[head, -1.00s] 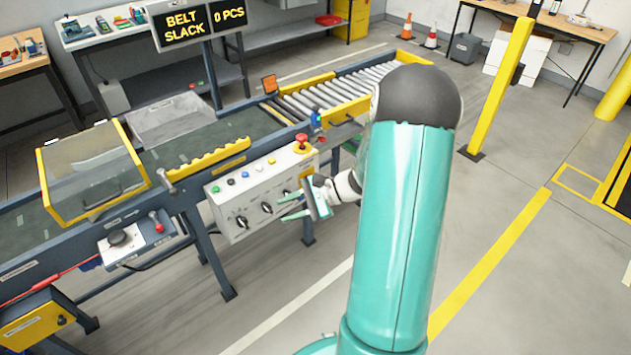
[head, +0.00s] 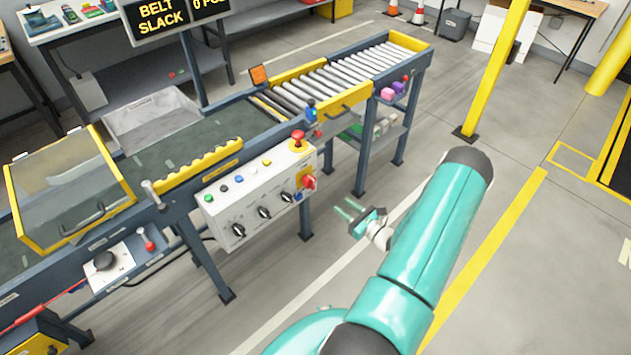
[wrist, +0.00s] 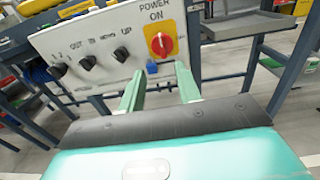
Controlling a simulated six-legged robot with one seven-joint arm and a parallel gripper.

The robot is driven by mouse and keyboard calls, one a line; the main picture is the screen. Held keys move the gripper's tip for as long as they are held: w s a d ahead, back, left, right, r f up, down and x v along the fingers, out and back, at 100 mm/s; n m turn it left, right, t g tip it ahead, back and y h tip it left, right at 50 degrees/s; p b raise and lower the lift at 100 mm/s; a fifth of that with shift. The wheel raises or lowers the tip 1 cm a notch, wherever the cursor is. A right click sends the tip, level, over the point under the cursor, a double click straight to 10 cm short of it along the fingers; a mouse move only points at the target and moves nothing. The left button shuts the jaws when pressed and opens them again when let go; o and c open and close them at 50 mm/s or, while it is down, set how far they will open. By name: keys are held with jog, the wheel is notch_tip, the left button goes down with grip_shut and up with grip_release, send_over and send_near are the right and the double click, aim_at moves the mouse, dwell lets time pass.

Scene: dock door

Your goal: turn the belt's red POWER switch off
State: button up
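The red POWER switch (head: 309,183) sits on a yellow plate at the right end of the belt's light grey control panel (head: 232,212). In the wrist view the red switch (wrist: 161,44) shows just beyond my fingers, under the words POWER ON. My gripper (head: 345,209) is open and empty, to the right of the panel and apart from it. In the wrist view the two green fingers of my gripper (wrist: 161,74) are spread, pointing toward the panel below the switch. A small blue piece (wrist: 152,68) hangs below the switch.
Several black knobs (head: 264,212) and a red mushroom button (head: 298,137) are on the same panel. A roller conveyor (head: 345,72) stands behind it, and a yellow post (head: 495,70) to the right. The floor between me and the panel is clear.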

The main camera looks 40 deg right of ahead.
aim_at(314, 183)
jog(key=w, duration=1.3)
jog(key=shift+w+a+f, duration=0.1)
jog(key=shift+w+a, duration=0.1)
jog(key=shift+w, duration=0.1)
grip_shut()
